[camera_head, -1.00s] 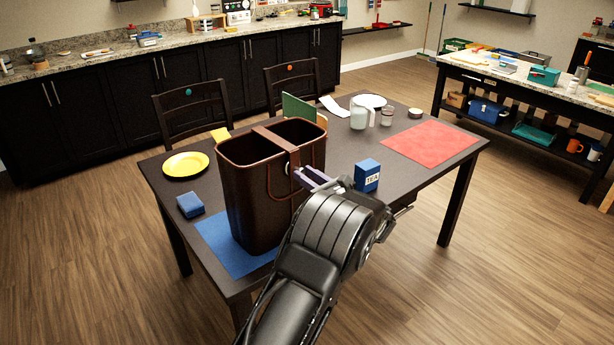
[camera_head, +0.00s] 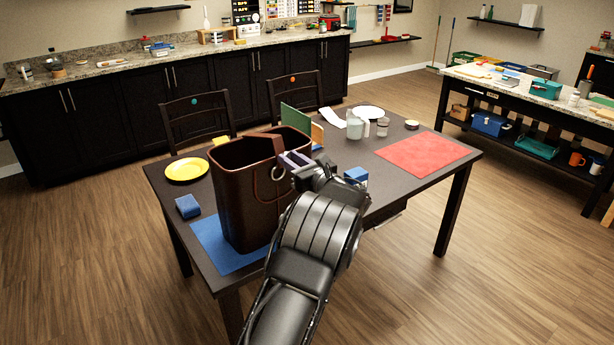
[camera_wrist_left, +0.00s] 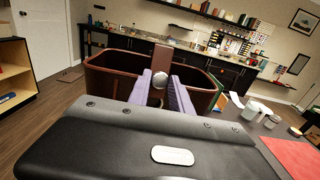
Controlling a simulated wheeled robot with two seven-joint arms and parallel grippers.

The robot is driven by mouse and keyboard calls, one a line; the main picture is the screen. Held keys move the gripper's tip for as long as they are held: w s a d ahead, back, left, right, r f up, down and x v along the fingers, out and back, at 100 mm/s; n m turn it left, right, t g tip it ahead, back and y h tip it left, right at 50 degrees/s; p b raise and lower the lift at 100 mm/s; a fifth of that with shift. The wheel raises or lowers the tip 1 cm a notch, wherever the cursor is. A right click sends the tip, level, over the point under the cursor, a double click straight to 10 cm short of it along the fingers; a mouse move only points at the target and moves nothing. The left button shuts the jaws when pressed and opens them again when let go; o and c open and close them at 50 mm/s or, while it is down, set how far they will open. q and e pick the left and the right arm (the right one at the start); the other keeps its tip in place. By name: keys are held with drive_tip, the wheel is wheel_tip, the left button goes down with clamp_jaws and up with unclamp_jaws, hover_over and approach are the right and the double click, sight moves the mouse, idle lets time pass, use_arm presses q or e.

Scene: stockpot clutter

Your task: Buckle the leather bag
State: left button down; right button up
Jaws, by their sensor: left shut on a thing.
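The brown leather bag (camera_head: 243,205) stands upright and open-topped on the blue mat (camera_head: 212,250) at the table's near left. Its strap (camera_head: 278,146) runs across the opening toward the near right side. A metal ring (camera_head: 278,173) shows on that side, just below the rim. My left gripper (camera_head: 287,160) is at the rim, shut on the strap. In the left wrist view, the lavender fingers (camera_wrist_left: 162,92) flank the strap (camera_wrist_left: 162,58), and a round silver piece shows between them. The fingers and arm hide the strap's end and part of the bag's side. My right gripper is out of view.
A blue block (camera_head: 188,206) and a yellow plate (camera_head: 186,169) lie left of the bag. A blue box (camera_head: 356,175) stands right of my gripper. Behind are a green board (camera_head: 295,119), a jug (camera_head: 354,129) and a glass. The red mat (camera_head: 424,153) is bare.

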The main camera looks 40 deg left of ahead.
use_arm(q)
drive_tip(key=r+p, duration=0.1)
drive_tip(key=r, duration=0.1)
drive_tip(key=a+r+p, duration=0.1)
drive_tip(key=r, duration=0.2)
drive_tip(key=a+r+p, duration=0.1)
drive_tip(key=r, duration=0.2)
drive_tip(key=shift+w+a, duration=0.25)
drive_tip(key=shift+a+r, duration=0.2)
drive_tip(key=shift+a, duration=0.05)
drive_tip(key=c, duration=1.2)
unclamp_jaws()
drive_tip(key=shift+d+f, duration=0.1)
drive_tip(key=shift+b+v, duration=1.2)
drive_tip(key=shift+v, duration=2.7)
